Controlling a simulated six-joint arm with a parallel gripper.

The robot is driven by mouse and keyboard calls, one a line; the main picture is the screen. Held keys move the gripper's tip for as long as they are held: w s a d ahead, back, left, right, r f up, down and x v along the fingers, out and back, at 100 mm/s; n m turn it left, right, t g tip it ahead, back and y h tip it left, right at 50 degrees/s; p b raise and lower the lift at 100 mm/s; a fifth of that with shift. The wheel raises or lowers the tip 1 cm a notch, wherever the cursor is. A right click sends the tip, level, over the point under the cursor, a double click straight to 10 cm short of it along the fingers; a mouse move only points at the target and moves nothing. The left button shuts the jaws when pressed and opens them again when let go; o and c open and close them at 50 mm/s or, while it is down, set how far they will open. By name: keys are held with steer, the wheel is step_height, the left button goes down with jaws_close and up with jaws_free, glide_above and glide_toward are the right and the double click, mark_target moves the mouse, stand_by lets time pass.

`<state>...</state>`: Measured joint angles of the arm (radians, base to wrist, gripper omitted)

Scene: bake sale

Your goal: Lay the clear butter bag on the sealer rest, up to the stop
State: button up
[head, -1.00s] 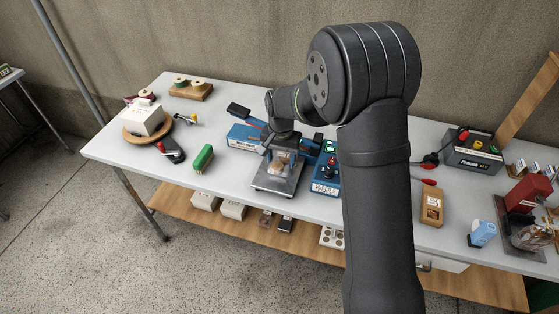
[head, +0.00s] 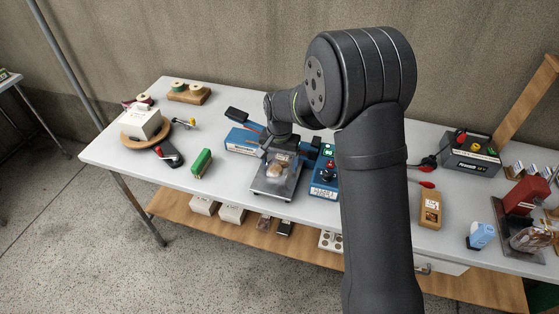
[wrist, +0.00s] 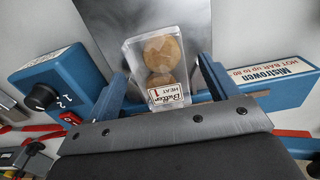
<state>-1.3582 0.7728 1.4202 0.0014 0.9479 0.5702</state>
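The clear butter bag (head: 276,169), with round tan pieces inside, is on the steel sealer rest (head: 270,191). In the wrist view the bag (wrist: 155,65) shows a white label reading "Butter HEAT 1" at its near end, over the bare metal of the rest (wrist: 235,20). My gripper (wrist: 164,68) is open, with one finger on each side of the bag and a visible gap at the right finger. In the head view my gripper (head: 283,145) is low at the back of the bag. The stop cannot be made out.
Blue sealer parts flank the rest: a labelled box (head: 242,141) with a black lever, and a control unit (head: 325,184). A green block (head: 201,163) lies to the left. A brown box (head: 430,208) stands to the right.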

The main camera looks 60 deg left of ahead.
step_height(320, 180, up, 18)
steer(key=shift+f, duration=0.25)
stand_by(0.3)
steer(key=shift+f, duration=0.15)
step_height(320, 180, down, 17)
steer(key=shift+f, duration=0.15)
steer(key=shift+s, duration=0.1)
stand_by(0.5)
